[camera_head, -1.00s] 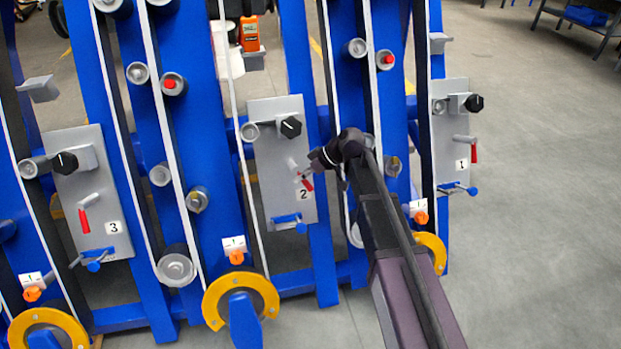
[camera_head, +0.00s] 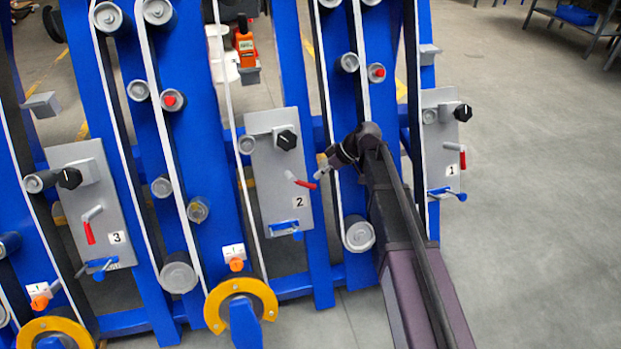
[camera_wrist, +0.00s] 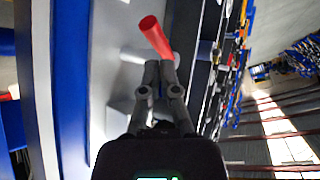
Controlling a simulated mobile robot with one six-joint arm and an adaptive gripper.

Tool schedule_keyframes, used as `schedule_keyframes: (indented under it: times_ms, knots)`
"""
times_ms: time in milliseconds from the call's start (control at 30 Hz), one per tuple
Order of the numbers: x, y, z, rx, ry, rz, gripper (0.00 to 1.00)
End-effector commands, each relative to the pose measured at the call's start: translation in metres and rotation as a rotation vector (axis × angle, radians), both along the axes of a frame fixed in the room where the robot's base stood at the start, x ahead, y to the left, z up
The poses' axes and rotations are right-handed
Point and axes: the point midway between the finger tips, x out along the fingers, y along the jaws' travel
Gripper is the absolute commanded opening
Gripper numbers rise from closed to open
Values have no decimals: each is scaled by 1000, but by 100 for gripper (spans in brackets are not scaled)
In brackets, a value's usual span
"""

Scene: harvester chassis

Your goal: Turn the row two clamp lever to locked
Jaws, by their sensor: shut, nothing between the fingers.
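The row two clamp lever (camera_head: 304,184) has a red handle on a grey stem, on the grey plate marked 2 (camera_head: 268,160). In the head view its handle points right and slightly down. My gripper (camera_head: 322,166) is beside the handle's outer end, at the right edge of the plate. In the wrist view the red handle (camera_wrist: 155,38) stands just beyond the fingertips (camera_wrist: 160,66). The fingers are together with nothing between them. Whether they touch the handle I cannot tell.
The plate's black knob (camera_head: 287,140) is above the lever and a blue latch (camera_head: 285,228) below it. The row three lever (camera_head: 89,231) and row one lever (camera_head: 462,158) hang downward. Blue frame posts and rollers stand close around my arm; open floor is at the right.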

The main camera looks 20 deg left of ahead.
Motion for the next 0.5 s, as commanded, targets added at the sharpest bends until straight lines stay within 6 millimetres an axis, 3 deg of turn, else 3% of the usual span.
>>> schedule_keyframes:
  times_ms: [33, 200, 500]
  knots:
    - [6, -10, 18, -7, -2, 4, 0]
    - [18, -38, 40, -32, -10, 24, 0]
    - [26, -61, 53, -51, -15, 43, 0]
